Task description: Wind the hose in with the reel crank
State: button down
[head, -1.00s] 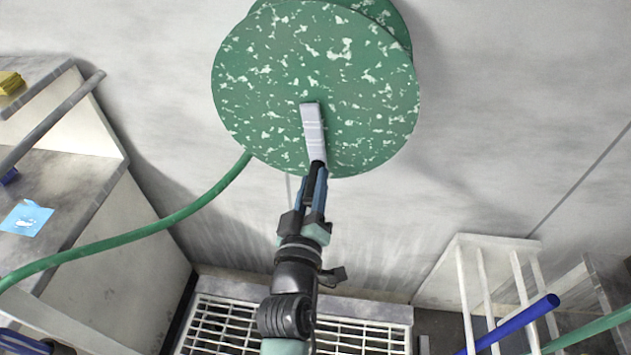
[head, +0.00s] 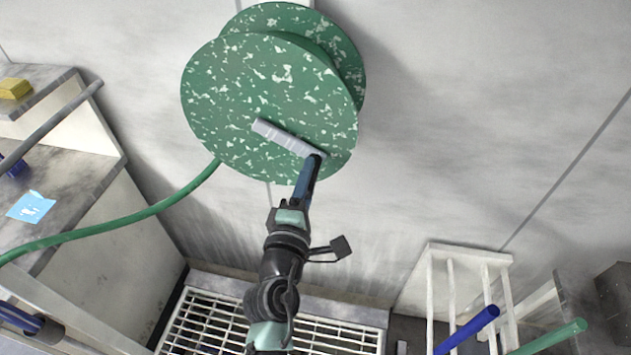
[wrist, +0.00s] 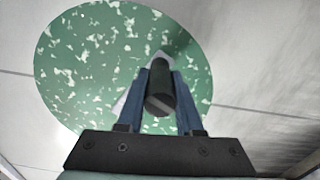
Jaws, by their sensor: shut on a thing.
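The reel (head: 250,85), a green drum with white-speckled discs, is mounted on the pale wall in the head view; its front disc also fills much of the wrist view (wrist: 85,65). The grey crank arm (head: 285,138) runs from the disc's middle down to the right. My gripper (head: 313,165) is at the crank's outer end. In the wrist view my gripper (wrist: 160,92) has its blue fingers shut on either side of the dark crank handle (wrist: 160,95). The green hose (head: 130,217) leaves the reel's lower left and hangs in a curve to the left edge.
A bench (head: 85,165) with a blue sheet (head: 31,207) and a rail (head: 50,125) stands at left. A yellow block (head: 14,88) lies on an upper ledge. A floor grate (head: 210,318) lies below. A white rack (head: 470,250) with blue and green poles is at lower right.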

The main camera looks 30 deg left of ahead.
jog(key=shift+w+d+r+n+p, duration=0.1)
jog(key=shift+d+r+n+p, duration=0.15)
jog(key=shift+r+n+p, duration=0.3)
jog(key=shift+w+d+r+n+p, duration=0.1)
jog(key=shift+d+r+n+p, duration=0.2)
jog(key=shift+r+p, duration=0.3)
jog(key=shift+d+r+n+p, duration=0.1)
jog(key=shift+r+n+p, duration=0.85)
jog(key=shift+n+p, duration=0.15)
jog(key=shift+r+p, duration=0.55)
jog(key=shift+p, duration=0.2)
jog(key=shift+r, duration=0.1)
jog(key=c, duration=0.6)
grip_release()
